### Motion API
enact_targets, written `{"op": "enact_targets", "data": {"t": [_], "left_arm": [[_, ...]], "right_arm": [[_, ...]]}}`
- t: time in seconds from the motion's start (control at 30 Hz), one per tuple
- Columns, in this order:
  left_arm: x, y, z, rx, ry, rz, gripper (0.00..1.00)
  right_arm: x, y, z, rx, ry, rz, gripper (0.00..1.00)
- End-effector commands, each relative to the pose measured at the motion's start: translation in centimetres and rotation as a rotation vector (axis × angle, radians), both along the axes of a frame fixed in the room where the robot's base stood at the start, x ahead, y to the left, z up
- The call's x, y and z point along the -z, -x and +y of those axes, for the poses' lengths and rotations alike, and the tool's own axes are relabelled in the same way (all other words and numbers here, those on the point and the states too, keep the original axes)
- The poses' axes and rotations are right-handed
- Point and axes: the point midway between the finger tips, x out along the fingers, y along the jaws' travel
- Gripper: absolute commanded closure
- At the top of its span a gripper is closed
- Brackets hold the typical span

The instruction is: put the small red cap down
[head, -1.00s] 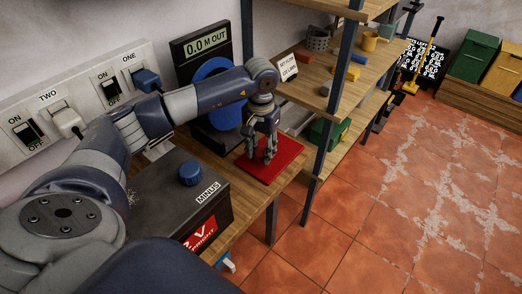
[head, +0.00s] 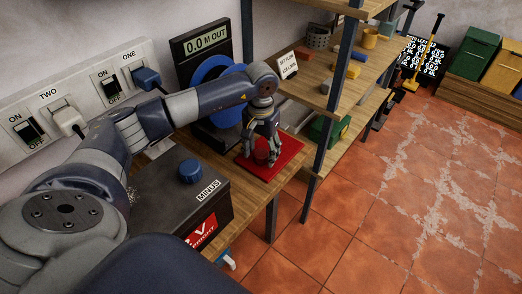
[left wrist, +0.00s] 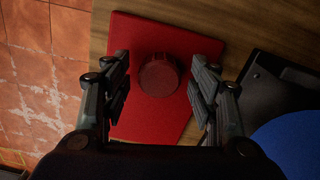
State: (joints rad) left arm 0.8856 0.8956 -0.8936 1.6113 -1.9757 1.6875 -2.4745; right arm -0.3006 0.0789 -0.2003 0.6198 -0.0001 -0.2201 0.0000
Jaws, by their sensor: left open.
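The small red cap (left wrist: 159,75) sits on a flat red mat (left wrist: 193,44) in the left wrist view, between my open fingers and apart from both. My left gripper (left wrist: 160,92) is open above it. In the head view my left gripper (head: 262,154) points down over the red mat (head: 287,161), which lies on the wooden bench. There the red cap (head: 262,150) shows partly between the fingers, which hide some of it. My right gripper is not in view.
A black battery box (head: 160,200) with a blue cap (head: 191,171) stands in front of the mat. A black panel with a blue disc (head: 213,85) is behind. Shelving (head: 330,100) with small blocks rises at the right. Switches and plugs line the wall at left.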

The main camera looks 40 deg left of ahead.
Motion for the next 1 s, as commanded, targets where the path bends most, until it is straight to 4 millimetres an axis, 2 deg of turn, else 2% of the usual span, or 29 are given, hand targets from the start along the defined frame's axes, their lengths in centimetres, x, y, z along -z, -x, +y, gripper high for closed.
{"op": "enact_targets", "data": {"t": [0.17,0.4,0.6,0.77,1.0], "left_arm": [[-2.6,-0.2,0.0,0.001,0.0,-0.007,0.45],[-7.9,-0.1,0.0,0.001,0.0,-0.006,0.45],[-11.1,-0.1,0.0,0.0,0.001,-0.004,0.45],[-12.1,0.0,0.0,0.0,0.001,-0.001,0.45],[-12.2,0.0,0.0,0.0,0.0,0.0,0.45]], "right_arm": [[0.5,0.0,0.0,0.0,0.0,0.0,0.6],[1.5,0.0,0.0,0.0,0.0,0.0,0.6],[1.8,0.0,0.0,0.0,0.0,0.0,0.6],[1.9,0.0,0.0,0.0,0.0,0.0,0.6],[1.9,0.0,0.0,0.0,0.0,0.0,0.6]]}}
